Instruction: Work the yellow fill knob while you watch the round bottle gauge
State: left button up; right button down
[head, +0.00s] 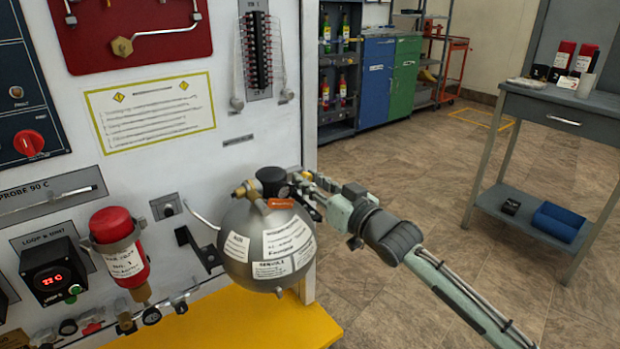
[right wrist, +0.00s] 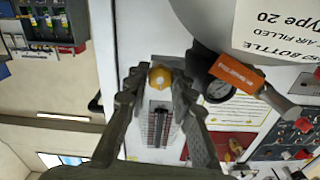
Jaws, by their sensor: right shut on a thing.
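The round grey bottle (head: 236,268) stands above the yellow ledge, with white labels on its side. The round gauge (head: 272,178) is a dark disc on top; in the right wrist view its dial (right wrist: 218,89) shows beside an orange tag, too small to read. The yellow fill knob (right wrist: 160,77) sits between the fingertips of my right gripper (right wrist: 160,84), which is shut on it. My left gripper is not in view.
An orange tag (head: 281,203) hangs at the bottle's top. A red cylinder (head: 112,228) is clamped on the white panel (head: 160,170) to the left. The yellow ledge (head: 290,325) is below. A grey side table (head: 540,105) stands at the right, with open floor between.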

jog(key=n+p, duration=0.3)
jog(key=n, duration=0.3)
jog(key=shift+r, duration=0.1)
pick_arm(q)
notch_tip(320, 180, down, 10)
jog(key=p, duration=0.1)
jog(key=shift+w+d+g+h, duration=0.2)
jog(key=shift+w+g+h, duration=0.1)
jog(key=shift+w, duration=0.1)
pick_arm(e)
jog(key=shift+n, duration=1.5)
jog(key=c, duration=1.6)
grip_release()
jog(key=shift+o, duration=0.2)
jog(key=shift+s, duration=0.2)
jog(key=v, duration=1.1)
jog(key=shift+s+d, duration=0.25)
